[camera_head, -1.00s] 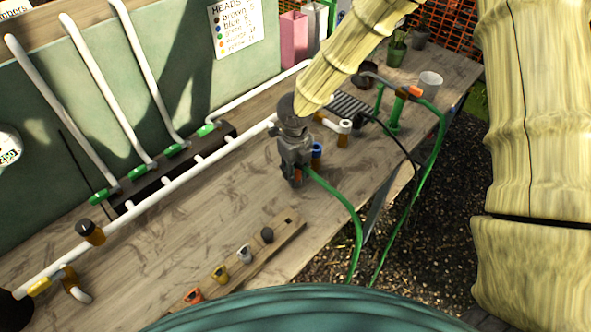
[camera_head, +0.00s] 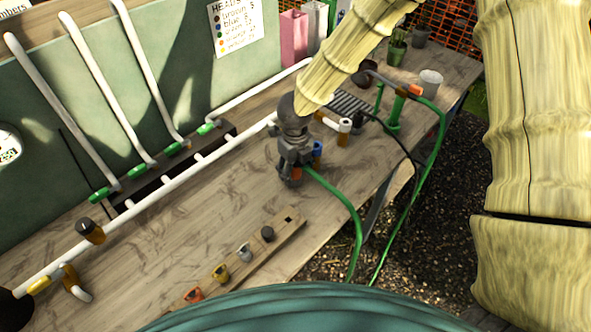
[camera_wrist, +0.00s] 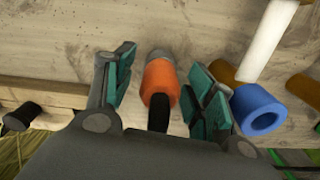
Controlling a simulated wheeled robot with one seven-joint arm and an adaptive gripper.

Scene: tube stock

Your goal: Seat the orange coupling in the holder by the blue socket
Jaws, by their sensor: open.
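The orange coupling (camera_wrist: 159,82) lies between the spread fingers of my gripper (camera_wrist: 163,72) in the wrist view. It has a grey end and a black stem, and gaps show between it and the finger pads. In the head view a small orange part of it (camera_head: 297,173) shows under my gripper (camera_head: 293,165). The blue socket (camera_wrist: 258,109) is just right of my gripper's right finger, its round opening facing the camera. It also shows in the head view (camera_head: 317,149). The holder is hidden by my gripper, so I cannot tell whether the coupling is seated.
A green hose (camera_head: 345,205) arcs from beside my gripper over the bench's front edge. A white-topped fitting (camera_head: 343,130) stands right of the blue socket. A wooden rack (camera_head: 262,254) with several coloured pieces lies nearer. The bench (camera_head: 190,235) left of my gripper is mostly clear.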

